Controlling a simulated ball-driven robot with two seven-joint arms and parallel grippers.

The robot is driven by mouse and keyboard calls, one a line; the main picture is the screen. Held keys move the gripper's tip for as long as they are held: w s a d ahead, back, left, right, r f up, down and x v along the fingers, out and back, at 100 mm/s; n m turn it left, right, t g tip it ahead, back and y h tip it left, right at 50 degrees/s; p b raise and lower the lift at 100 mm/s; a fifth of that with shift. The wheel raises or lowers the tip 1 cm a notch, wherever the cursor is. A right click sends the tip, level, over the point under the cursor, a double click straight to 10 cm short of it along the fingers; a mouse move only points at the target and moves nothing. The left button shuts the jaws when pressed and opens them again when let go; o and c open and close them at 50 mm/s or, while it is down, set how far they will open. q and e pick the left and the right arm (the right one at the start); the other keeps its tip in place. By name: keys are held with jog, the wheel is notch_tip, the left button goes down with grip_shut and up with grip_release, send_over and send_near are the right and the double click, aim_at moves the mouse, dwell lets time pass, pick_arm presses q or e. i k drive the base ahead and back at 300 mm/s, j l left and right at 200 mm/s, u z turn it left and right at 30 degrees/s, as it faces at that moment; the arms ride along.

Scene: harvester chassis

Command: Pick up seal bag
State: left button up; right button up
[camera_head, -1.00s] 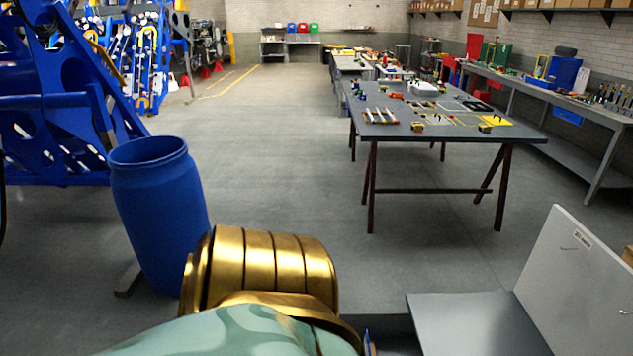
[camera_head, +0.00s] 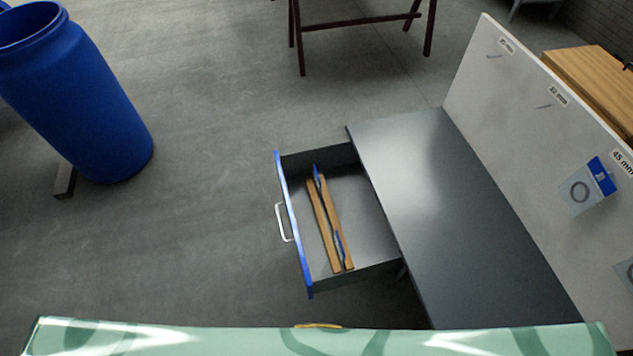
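A seal bag (camera_head: 588,188), clear with a blue header and a dark ring inside, hangs on the white label board (camera_head: 540,130) at the right. Part of another bag (camera_head: 626,271) shows at the right edge below it. The board has labels, one reading 45 mm. Neither of my grippers is in view. Only a pale green and gold part of my own body shows along the bottom.
A grey workbench (camera_head: 440,200) stands before the board. Its blue-fronted drawer (camera_head: 291,225) is pulled open, with wooden strips (camera_head: 330,225) and blue items inside. A blue barrel (camera_head: 75,95) stands at upper left. Floor between them is clear.

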aim_at(315, 178)
jog(key=i+j+z, duration=0.1)
jog(key=z, duration=0.85)
jog(key=j+z, duration=0.4)
jog(key=j, duration=0.35)
jog(key=j+z, duration=0.4)
jog(key=j, duration=0.35)
jog(key=k+j, duration=0.1)
jog(key=j, duration=0.65)
